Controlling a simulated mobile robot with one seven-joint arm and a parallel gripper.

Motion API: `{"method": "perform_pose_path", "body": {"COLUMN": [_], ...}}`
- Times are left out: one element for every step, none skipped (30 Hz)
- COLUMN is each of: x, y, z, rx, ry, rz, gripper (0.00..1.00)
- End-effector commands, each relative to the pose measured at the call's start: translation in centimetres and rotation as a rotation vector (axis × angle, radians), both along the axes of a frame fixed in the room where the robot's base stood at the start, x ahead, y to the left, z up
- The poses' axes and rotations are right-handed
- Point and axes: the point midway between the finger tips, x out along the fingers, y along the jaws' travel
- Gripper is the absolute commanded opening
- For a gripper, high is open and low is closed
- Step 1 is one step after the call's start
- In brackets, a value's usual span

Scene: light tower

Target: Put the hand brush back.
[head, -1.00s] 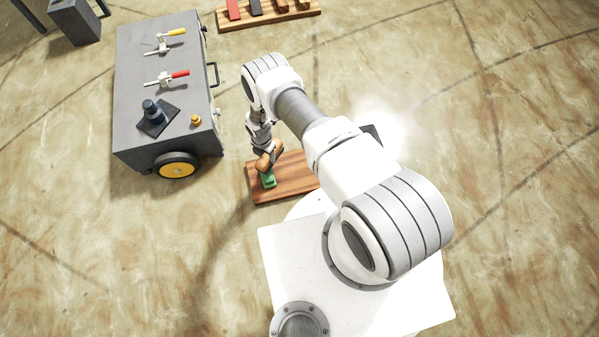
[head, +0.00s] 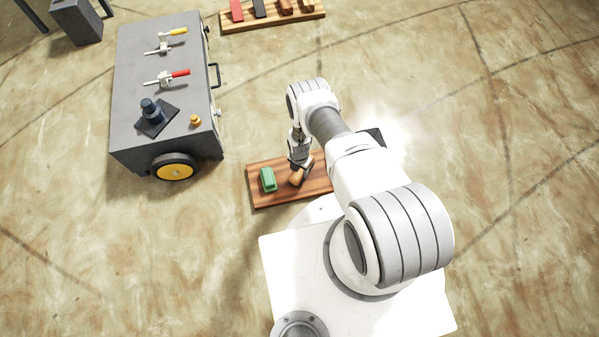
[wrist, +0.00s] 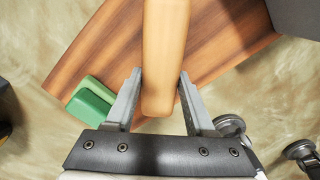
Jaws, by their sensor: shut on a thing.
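The hand brush is a tan wooden piece (head: 296,179) over the striped wooden board (head: 267,201) in the head view. My gripper (head: 300,168) points down and is shut on it. In the wrist view the brush's long tan handle (wrist: 166,45) lies between the two grey fingers of my gripper (wrist: 159,75) and runs out of the top of the picture. I cannot tell whether the brush touches the board. The brush's far end is hidden.
A green block (head: 268,180) sits on the board's left part, left of the brush. A grey cart (head: 135,60) with clamps on top stands at the left. A second rack (head: 275,22) with several pieces lies at the back.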

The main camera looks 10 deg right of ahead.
Motion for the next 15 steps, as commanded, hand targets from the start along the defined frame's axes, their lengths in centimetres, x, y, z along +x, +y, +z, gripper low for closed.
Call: {"method": "perform_pose_path", "body": {"x": [0.00, 0.03, 0.07, 0.09, 0.09, 0.08, 0.06, 0.06, 0.05, 0.04, 0.05, 0.05, 0.04, 0.04, 0.04], "y": [-0.01, 0.00, 0.00, 0.00, 0.00, 0.01, 0.01, 0.01, 0.01, 0.01, 0.02, 0.02, 0.03, 0.03, 0.03], "z": [-0.83, -0.87, -0.79, -0.70, -0.64, -0.63, -0.63, -0.63, -0.67, -0.73, -0.82, -0.95, -0.90, -0.89, -0.89], "rx": [0.000, 0.000, -0.001, -0.001, -0.001, -0.001, 0.000, 0.000, 0.000, 0.000, 0.000, 0.000, 0.000, 0.000, 0.000], "ry": [0.000, 0.000, -0.001, -0.001, -0.001, -0.001, 0.000, 0.000, 0.000, 0.000, 0.000, 0.000, 0.000, 0.000, 0.000], "rz": [0.002, 0.002, 0.002, 0.001, 0.001, 0.001, 0.001, 0.001, 0.001, 0.001, 0.001, 0.001, 0.001, 0.001, 0.001], "gripper": [0.00, 0.00, 0.00, 0.00, 0.00, 0.00, 0.00, 0.00, 0.00, 0.00, 0.00, 0.00, 0.60, 0.65, 0.72]}}
